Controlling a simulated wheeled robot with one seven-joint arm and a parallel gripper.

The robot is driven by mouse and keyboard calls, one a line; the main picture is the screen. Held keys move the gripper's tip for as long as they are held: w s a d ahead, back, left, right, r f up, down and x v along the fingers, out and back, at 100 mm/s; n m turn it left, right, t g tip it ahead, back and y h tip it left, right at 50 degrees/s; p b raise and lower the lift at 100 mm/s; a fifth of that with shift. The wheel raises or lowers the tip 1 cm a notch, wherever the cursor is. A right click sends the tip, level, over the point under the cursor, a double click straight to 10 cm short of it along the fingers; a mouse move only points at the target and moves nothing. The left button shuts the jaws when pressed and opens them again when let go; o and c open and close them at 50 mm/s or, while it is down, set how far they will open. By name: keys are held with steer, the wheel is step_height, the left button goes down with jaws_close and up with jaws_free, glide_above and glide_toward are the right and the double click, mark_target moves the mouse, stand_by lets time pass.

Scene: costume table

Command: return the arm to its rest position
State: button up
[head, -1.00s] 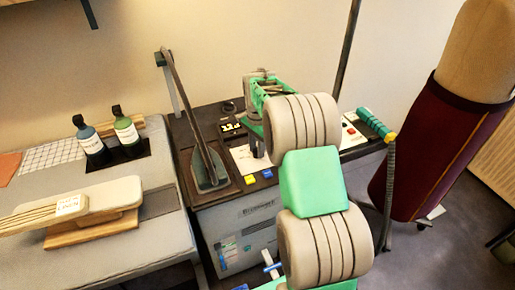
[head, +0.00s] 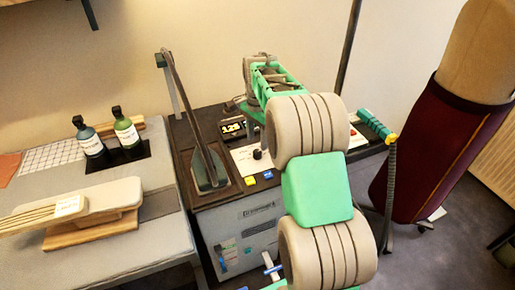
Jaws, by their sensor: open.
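My arm rises from the bottom of the head view, and its forearm reaches back over the dark-topped workstation (head: 182,130). My gripper (head: 251,113) shows only in part, as a small green piece below the wrist, above the back of the workstation. The forearm hides much of it and its fingertips are hard to make out. It is open, and I see nothing held in it.
An upright iron (head: 207,170) stands on the workstation, left of a lit display (head: 232,128) and a black knob (head: 257,154). Two bottles (head: 127,131) (head: 90,139) and a padded board (head: 110,194) are on the grey table (head: 100,262). A maroon-covered form (head: 425,150) stands right.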

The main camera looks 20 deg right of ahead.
steer(key=shift+r, duration=1.2)
steer(key=s+a+r+n+t, duration=0.1)
steer(key=s+a+r+n, duration=0.1)
steer(key=s+a+n, duration=0.45)
steer(key=s+a+r+n+t, duration=0.1)
steer(key=s+a+r+n, duration=0.2)
steer(key=s, duration=0.6)
steer(key=s+a+f+n+t, duration=0.1)
steer(key=s+f+n, duration=0.3)
steer(key=s, duration=0.4)
steer(key=shift+s+a+n, duration=0.35)
steer(key=shift+a+n, duration=0.1)
steer(key=shift+a, duration=0.25)
